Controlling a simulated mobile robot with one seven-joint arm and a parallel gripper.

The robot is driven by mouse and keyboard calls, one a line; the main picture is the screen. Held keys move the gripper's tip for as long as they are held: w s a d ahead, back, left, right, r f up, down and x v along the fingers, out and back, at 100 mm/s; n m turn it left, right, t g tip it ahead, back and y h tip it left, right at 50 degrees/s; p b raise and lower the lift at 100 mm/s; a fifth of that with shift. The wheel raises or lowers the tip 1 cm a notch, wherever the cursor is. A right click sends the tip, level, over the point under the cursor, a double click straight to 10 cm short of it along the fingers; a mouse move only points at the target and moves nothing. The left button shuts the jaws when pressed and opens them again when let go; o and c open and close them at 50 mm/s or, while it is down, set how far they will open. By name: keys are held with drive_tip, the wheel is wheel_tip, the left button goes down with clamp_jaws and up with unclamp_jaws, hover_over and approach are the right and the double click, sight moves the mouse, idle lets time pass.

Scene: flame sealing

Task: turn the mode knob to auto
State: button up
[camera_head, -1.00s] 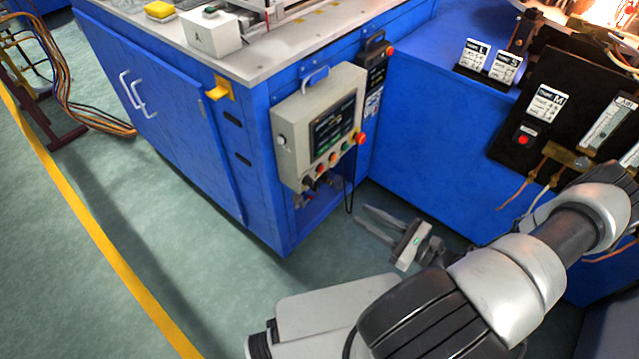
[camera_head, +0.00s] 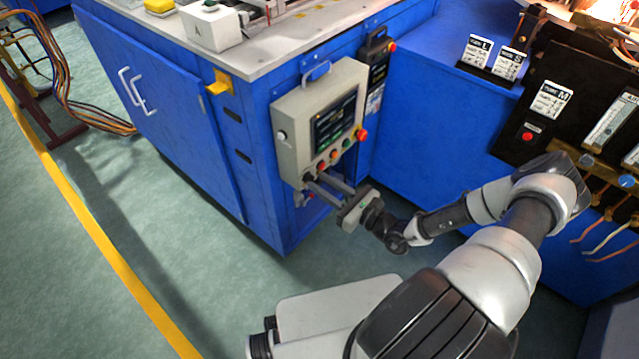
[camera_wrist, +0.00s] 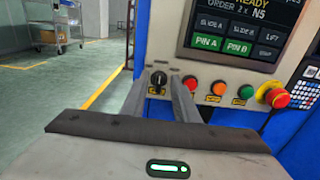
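The mode knob, a small black rotary knob (camera_wrist: 158,79), sits at the lower left of the grey control panel (camera_wrist: 225,76) in the wrist view, above a yellow label too small to read. My gripper (camera_wrist: 160,78) is open, with one finger on each side of the knob. Whether the fingers touch it, I cannot tell. In the head view, my gripper (camera_head: 315,181) reaches the lower edge of the control panel (camera_head: 290,150) from the lower right. The knob is hard to make out there.
To the right of the knob are red, orange and green buttons (camera_wrist: 246,91) and a red emergency stop (camera_wrist: 273,95). A screen (camera_wrist: 235,35) is above. The panel hangs on a blue cabinet (camera_head: 180,130). Open floor (camera_head: 170,240) lies to the left.

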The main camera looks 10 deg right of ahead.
drive_tip(key=shift+w+a, duration=0.4)
drive_tip(key=shift+w, duration=0.15)
clamp_jaws()
drive_tip(key=m, duration=0.3)
drive_tip(key=m+p, duration=0.1)
drive_tip(key=shift+w+d+m, duration=0.15)
drive_tip(key=shift+d+m, duration=0.1)
drive_tip(key=shift+m, duration=0.05)
drive_tip(key=shift+w+d+f+m, duration=0.1)
drive_tip(key=shift+m, duration=1)
drive_tip(key=shift+d+f+m, duration=0.1)
drive_tip(key=shift+m, duration=1)
